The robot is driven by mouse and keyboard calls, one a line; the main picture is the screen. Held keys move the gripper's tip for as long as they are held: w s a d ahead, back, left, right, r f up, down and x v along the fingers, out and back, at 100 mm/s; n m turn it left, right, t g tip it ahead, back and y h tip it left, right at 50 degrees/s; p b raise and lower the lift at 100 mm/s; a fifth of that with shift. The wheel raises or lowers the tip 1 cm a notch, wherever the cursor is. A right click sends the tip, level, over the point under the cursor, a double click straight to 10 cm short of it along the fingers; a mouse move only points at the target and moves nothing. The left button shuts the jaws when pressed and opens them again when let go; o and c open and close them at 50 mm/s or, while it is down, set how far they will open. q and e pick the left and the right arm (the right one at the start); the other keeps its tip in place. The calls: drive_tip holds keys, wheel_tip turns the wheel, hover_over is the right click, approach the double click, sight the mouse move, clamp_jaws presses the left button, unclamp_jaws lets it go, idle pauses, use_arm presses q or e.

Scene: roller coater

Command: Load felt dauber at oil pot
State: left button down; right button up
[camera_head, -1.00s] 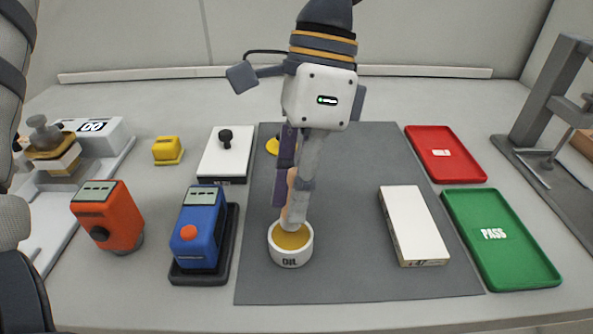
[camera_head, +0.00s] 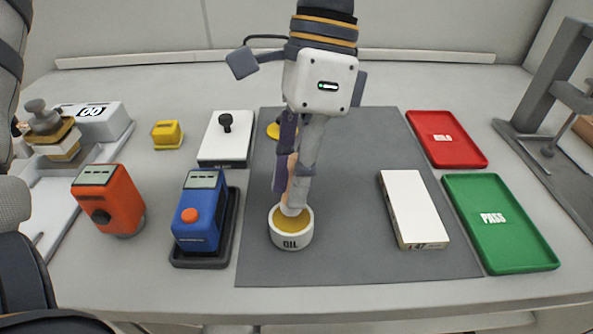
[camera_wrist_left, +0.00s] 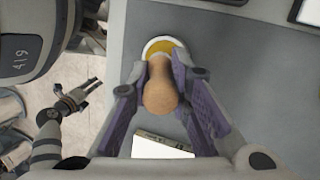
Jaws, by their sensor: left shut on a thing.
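The felt dauber (camera_head: 292,168) has a rounded tan wooden handle, large in the left wrist view (camera_wrist_left: 160,95). My left gripper (camera_head: 290,190) is shut on it, with a purple-padded finger on each side of the handle. The white oil pot (camera_head: 291,241), labelled OIL, holds yellow oil and stands on the grey mat. The dauber's lower end is at the pot's mouth; fingertips hide much of it, and I cannot tell how deep it sits. The pot also shows beyond the handle in the left wrist view (camera_wrist_left: 148,50). My right gripper (camera_wrist_left: 78,97) hangs clear of the table, fingers apart.
Left of the pot are a blue device (camera_head: 201,218) in a dark tray and an orange device (camera_head: 108,202). Right are a white box (camera_head: 412,205), a green PASS tray (camera_head: 500,222) and a red tray (camera_head: 445,140). The grey mat (camera_head: 350,245) is bare between pot and box.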

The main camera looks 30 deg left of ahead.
use_arm(q)
drive_tip(key=shift+f, duration=0.6)
idle(1.0)
drive_tip(key=shift+r, duration=3.6)
